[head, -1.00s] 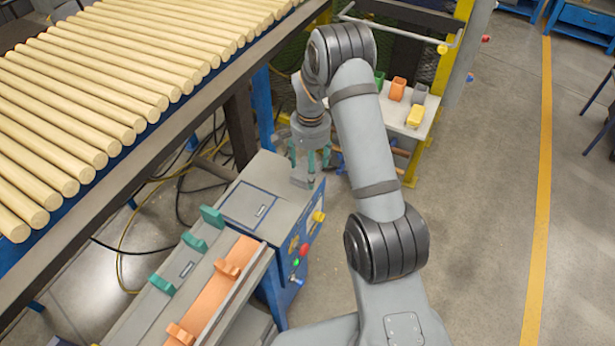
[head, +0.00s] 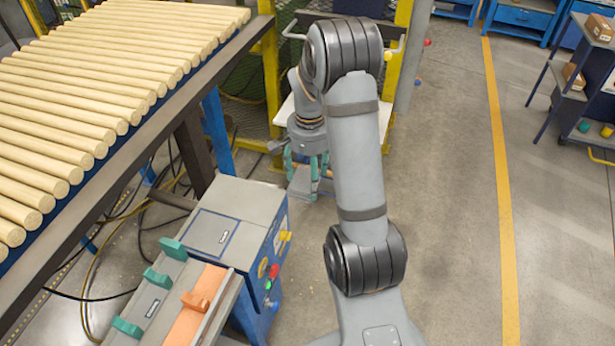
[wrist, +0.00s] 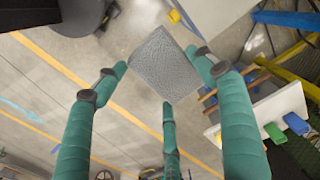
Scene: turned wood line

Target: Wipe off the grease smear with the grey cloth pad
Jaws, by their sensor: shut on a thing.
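My gripper (head: 307,178) has three green fingers and is closed around the grey cloth pad (head: 298,183). It holds the pad in the air, past the far right corner of the grey-topped blue cabinet (head: 258,200). In the wrist view the pad (wrist: 163,65) is a flat grey textured square between the fingers (wrist: 165,110). I cannot make out a grease smear in either view. The cabinet top carries a blue-outlined panel (head: 210,226) with a small label, and no smear shows there.
Wooden rods (head: 70,110) lie on a rack at left. A white shelf (head: 283,112) stands behind my arm; the wrist view shows it (wrist: 285,103) with green and blue blocks. Cabinet buttons (head: 271,272) and a yellow knob (head: 285,236) stick out. Open floor (head: 450,220) lies right.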

